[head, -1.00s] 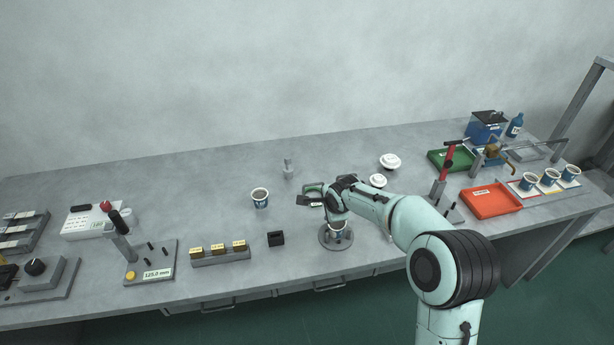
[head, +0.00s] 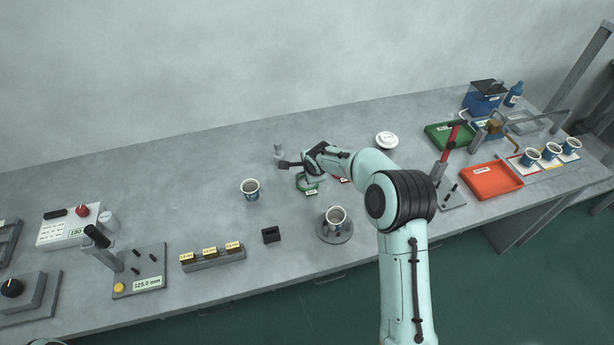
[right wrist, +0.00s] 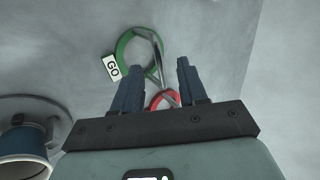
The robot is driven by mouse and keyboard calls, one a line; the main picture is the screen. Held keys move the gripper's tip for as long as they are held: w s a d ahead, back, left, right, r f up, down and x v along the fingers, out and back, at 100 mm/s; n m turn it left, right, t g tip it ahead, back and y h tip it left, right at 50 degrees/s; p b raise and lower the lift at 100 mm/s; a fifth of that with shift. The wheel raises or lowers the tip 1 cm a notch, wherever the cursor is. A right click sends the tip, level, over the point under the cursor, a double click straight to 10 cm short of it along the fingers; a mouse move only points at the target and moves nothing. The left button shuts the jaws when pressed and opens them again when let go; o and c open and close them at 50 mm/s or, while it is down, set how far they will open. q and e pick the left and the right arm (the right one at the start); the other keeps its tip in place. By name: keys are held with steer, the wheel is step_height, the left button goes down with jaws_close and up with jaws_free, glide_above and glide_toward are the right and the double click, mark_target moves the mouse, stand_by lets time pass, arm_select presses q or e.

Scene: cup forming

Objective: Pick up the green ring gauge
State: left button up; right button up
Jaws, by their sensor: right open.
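The green ring gauge (right wrist: 124,45) lies flat on the table in the right wrist view, with a white "GO" tag (right wrist: 112,67). It lies just beyond my fingertips, not between them. In the head view the green ring gauge (head: 307,187) is partly hidden under my right gripper (head: 287,163). In the right wrist view my right gripper (right wrist: 158,75) is open and empty, its two dark fingers apart. A red ring gauge (right wrist: 165,97) shows between and below the fingers, partly covered. My left gripper is not in view.
A cup (head: 336,216) stands on a round grey base in front of the rings. Another cup (head: 250,190) stands to the left, and a small metal post (head: 279,152) stands behind. A white lidded piece (head: 386,140) lies right of my forearm. The table's back left is clear.

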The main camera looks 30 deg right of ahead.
steer(key=p+x, duration=0.2)
steer(key=x, duration=0.3)
steer(key=shift+w+f, duration=0.25)
steer(key=shift+w, duration=0.1)
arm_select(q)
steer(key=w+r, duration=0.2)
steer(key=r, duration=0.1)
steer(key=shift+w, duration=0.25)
arm_select(e)
steer(key=shift+s, duration=0.2)
jaws_close()
